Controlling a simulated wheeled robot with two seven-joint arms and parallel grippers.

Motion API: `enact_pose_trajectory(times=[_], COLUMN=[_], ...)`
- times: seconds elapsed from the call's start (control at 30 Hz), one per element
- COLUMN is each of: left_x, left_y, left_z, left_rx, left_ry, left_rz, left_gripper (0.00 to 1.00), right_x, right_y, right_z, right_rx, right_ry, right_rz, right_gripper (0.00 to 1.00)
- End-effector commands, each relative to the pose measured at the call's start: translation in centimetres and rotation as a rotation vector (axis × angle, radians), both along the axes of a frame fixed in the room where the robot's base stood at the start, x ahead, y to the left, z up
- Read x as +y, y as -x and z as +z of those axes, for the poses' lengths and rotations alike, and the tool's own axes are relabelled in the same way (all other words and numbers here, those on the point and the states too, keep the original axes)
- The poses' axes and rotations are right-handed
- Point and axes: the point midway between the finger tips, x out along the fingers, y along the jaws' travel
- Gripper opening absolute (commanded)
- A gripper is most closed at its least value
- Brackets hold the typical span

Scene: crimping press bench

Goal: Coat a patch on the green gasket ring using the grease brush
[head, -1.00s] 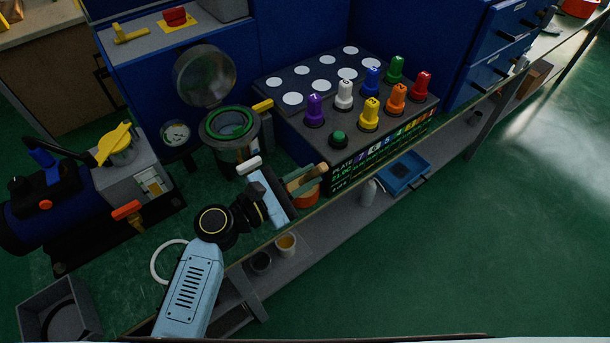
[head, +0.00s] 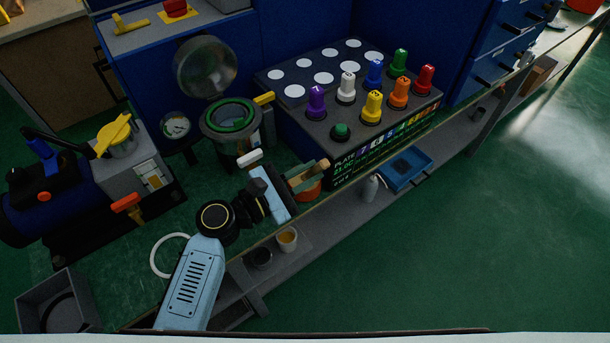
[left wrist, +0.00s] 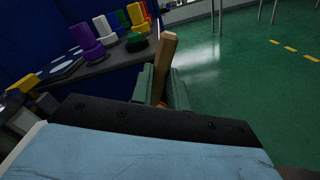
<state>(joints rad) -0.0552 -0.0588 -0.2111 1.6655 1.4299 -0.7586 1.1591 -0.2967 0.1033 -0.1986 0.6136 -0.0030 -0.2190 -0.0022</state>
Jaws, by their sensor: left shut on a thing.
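The green gasket ring (head: 248,122) sits in the round mouth of a dark pot whose domed lid stands open. My left gripper (head: 306,180) is in front of the pot and to its right, apart from the ring. Its fingers are shut on a wooden handle (head: 322,166), which looks like the grease brush. In the left wrist view the handle (left wrist: 166,62) sticks up between the greenish fingers (left wrist: 160,88). The bristles are hidden. My right gripper is in neither view.
A panel box with several coloured knobs (head: 372,106) stands close right of the gripper. An orange round thing (head: 308,193) is partly hidden by the fingers. A blue machine (head: 60,205) is at left. Small cups (head: 287,239) and a blue tray (head: 404,170) lie on the lower shelf.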

Motion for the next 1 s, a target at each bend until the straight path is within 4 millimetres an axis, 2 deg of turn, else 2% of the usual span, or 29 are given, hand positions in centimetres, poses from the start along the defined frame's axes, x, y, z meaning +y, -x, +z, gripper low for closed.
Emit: enact_pose_trajectory(times=[0.57,1.0], left_x=[0.0,0.0], left_y=[0.0,0.0], left_z=[0.2,3.7], left_rx=[0.000,0.000], left_ry=[0.000,0.000], left_rz=[0.000,0.000], left_gripper=[0.00,0.00], right_x=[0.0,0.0], right_y=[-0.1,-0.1], right_z=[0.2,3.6], right_rx=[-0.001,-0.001], right_ry=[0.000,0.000], right_rz=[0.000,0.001], right_gripper=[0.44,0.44])
